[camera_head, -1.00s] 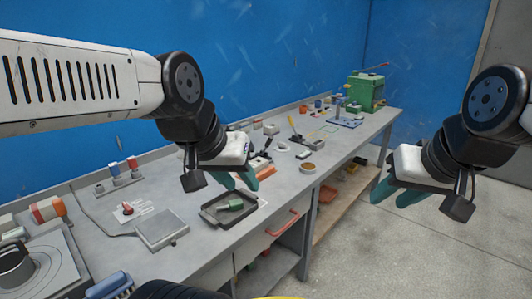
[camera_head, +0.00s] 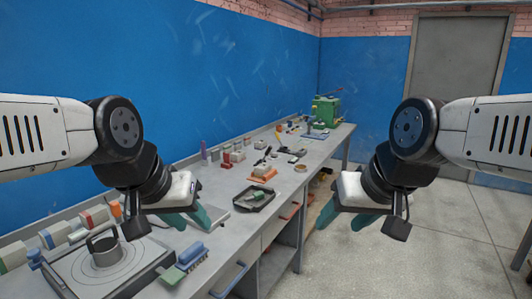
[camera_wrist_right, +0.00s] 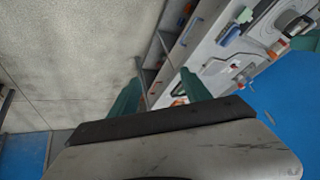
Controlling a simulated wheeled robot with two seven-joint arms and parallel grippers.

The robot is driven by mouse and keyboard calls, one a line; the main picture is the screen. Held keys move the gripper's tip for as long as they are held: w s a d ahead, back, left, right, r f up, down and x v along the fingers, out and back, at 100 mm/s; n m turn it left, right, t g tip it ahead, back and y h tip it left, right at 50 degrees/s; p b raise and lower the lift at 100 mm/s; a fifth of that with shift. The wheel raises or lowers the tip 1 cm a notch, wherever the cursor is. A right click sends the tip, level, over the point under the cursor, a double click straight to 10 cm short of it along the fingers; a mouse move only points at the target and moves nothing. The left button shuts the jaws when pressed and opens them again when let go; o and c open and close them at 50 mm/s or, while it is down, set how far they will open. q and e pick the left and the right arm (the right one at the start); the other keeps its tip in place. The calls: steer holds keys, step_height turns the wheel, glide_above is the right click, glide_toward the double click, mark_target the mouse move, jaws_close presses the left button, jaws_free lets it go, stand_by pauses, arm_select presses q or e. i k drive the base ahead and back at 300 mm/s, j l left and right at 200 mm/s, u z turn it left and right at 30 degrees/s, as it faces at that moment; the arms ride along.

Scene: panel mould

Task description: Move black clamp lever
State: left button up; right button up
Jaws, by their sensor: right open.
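A small black lever-like thing (camera_head: 266,153) stands on the workbench (camera_head: 226,226) beyond the dark tray; it is too small to tell for sure that it is the black clamp lever. My left gripper (camera_head: 188,219) hangs over the near part of the bench with its teal fingers apart, empty, well short of that thing. My right gripper (camera_head: 347,219) is over the floor to the right of the bench, open and empty. Its spread teal fingers also show in the right wrist view (camera_wrist_right: 160,92), with nothing between them.
A dark tray (camera_head: 252,208) with a green item lies mid-bench, with an orange-based piece (camera_head: 263,173) beyond it. A round plate unit (camera_head: 104,267) and a blue brush (camera_head: 191,256) are at the near end. A green machine (camera_head: 326,110) stands at the far end. The floor (camera_head: 420,240) at right is clear.

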mark_target(268, 151)
steer(key=i+l+u, duration=0.1)
steer(key=u, duration=0.3)
steer(key=i+l+u, duration=0.15)
steer(key=u, duration=0.25)
steer(key=i+l+u, duration=0.1)
steer(key=u, duration=0.3)
steer(key=i+l+u, duration=0.25)
steer(key=l, duration=0.45)
steer(key=l+u, duration=0.25)
steer(key=l, duration=0.4)
steer(key=i+l+u, duration=0.25)
steer(key=l, duration=3)
steer(key=i+u, duration=0.05)
steer(key=i, duration=0.05)
